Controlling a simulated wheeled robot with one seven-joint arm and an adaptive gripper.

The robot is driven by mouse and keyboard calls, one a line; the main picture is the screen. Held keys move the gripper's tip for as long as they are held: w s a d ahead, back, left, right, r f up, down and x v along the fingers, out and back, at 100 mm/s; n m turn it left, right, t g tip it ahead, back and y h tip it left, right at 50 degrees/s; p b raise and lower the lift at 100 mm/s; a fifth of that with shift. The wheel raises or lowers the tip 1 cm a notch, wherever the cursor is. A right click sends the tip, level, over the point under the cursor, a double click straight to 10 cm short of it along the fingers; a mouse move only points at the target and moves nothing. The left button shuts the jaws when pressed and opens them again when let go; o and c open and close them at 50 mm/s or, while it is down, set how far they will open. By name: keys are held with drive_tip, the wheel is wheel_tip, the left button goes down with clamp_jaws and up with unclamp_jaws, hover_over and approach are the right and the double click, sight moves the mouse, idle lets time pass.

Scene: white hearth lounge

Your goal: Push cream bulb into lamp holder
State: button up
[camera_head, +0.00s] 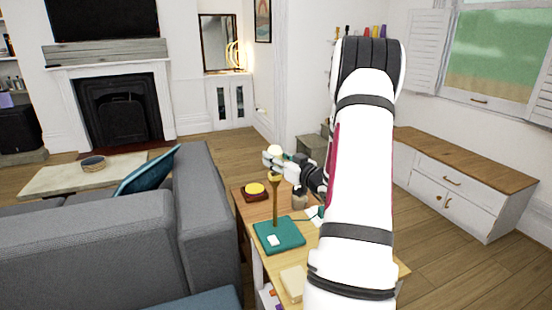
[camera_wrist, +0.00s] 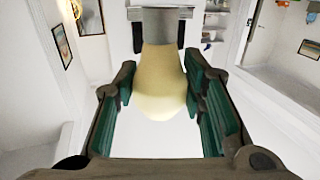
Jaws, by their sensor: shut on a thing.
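The cream bulb (camera_head: 275,149) is in my gripper (camera_head: 273,160), above the small side table. In the wrist view the bulb (camera_wrist: 160,85) lies between the green-padded fingers of my gripper (camera_wrist: 163,80), its grey cap (camera_wrist: 160,22) pointing to the top of the picture. The lamp holder (camera_head: 276,205) is a brass-coloured upright stem with a wider top on a teal square base (camera_head: 285,237). Its top is just below my gripper in the head view. I cannot tell whether the bulb touches the holder; the fingers partly hide the space between.
The wooden table (camera_head: 252,208) also bears a yellow disc on a dark red block (camera_head: 256,191), a small jar (camera_head: 299,200) and a pale block (camera_head: 293,281). A grey sofa (camera_head: 110,235) stands close at the left. A low white cabinet (camera_head: 455,185) is at the right.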

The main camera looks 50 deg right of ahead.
drive_tip(key=shift+f+b, duration=0.45)
drive_tip(key=shift+f, duration=0.5)
drive_tip(key=o, duration=1.2)
drive_tip(key=shift+s, duration=0.1)
drive_tip(key=shift+p+v, duration=1.25)
drive_tip(key=shift+v, duration=2.2)
